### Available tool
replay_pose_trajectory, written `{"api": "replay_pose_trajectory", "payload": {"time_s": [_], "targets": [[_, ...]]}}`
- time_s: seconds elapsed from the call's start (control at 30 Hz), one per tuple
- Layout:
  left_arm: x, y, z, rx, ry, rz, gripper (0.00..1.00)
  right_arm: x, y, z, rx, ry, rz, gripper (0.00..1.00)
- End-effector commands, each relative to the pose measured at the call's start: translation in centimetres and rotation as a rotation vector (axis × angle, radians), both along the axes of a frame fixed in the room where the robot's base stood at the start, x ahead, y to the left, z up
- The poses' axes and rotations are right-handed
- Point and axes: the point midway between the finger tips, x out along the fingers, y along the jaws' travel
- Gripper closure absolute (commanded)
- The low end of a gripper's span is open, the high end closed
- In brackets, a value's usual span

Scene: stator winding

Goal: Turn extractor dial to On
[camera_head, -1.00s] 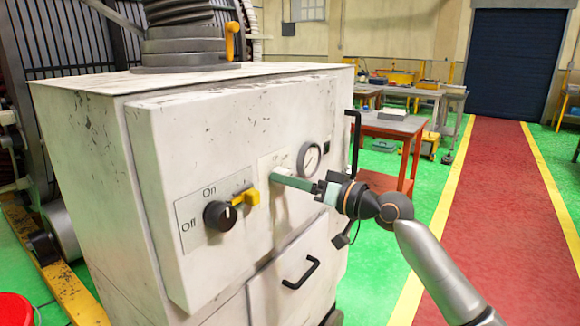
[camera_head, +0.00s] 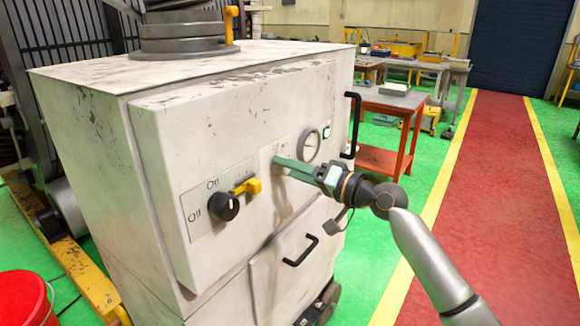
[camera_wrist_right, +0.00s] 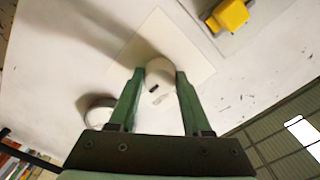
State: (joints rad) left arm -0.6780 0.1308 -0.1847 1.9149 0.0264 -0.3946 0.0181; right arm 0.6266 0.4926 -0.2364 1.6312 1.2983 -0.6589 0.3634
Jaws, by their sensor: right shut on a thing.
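The extractor cabinet (camera_head: 165,140) is white and scuffed. On its front panel a black dial (camera_head: 222,207) sits beside the printed words On and Off. To the right, a small white plate (camera_head: 268,153) carries a round white dial with a short black mark; the dial shows in the right wrist view (camera_wrist_right: 161,74). My right gripper (camera_wrist_right: 158,85) has its green fingers on either side of this white dial and is shut on it. In the head view my right gripper (camera_head: 279,165) reaches the panel from the right and hides the dial. My left gripper is not in view.
A yellow lever (camera_head: 249,186) sits just right of the black dial. A round gauge (camera_head: 309,145) is close to my right gripper. A black drawer handle (camera_head: 300,250) is below, and a black side handle (camera_head: 353,125) is at the cabinet's edge. A red bucket (camera_head: 24,297) stands lower left.

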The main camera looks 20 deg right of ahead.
Motion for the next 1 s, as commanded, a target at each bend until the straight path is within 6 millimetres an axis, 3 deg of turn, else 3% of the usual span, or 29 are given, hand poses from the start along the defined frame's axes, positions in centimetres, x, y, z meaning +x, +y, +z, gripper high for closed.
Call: {"api": "replay_pose_trajectory", "payload": {"time_s": [0.23, 0.27, 0.5, 0.83, 1.0], "targets": [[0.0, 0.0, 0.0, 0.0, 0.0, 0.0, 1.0, 0.0, 0.1, -0.2, 0.003, 0.006, 0.003, 1.0], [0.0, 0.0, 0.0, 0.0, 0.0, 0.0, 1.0, 0.0, 0.1, -0.2, 0.003, 0.006, 0.003, 0.5], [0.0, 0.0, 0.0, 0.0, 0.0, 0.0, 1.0, 0.0, 0.1, -0.1, 0.002, 0.003, 0.002, 0.23], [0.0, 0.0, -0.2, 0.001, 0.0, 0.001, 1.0, -0.2, -0.2, -0.1, 0.0, 0.001, -0.001, 0.21], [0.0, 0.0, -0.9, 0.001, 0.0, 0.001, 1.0, -2.0, -1.6, -0.4, -0.003, 0.001, -0.002, 0.21]]}}
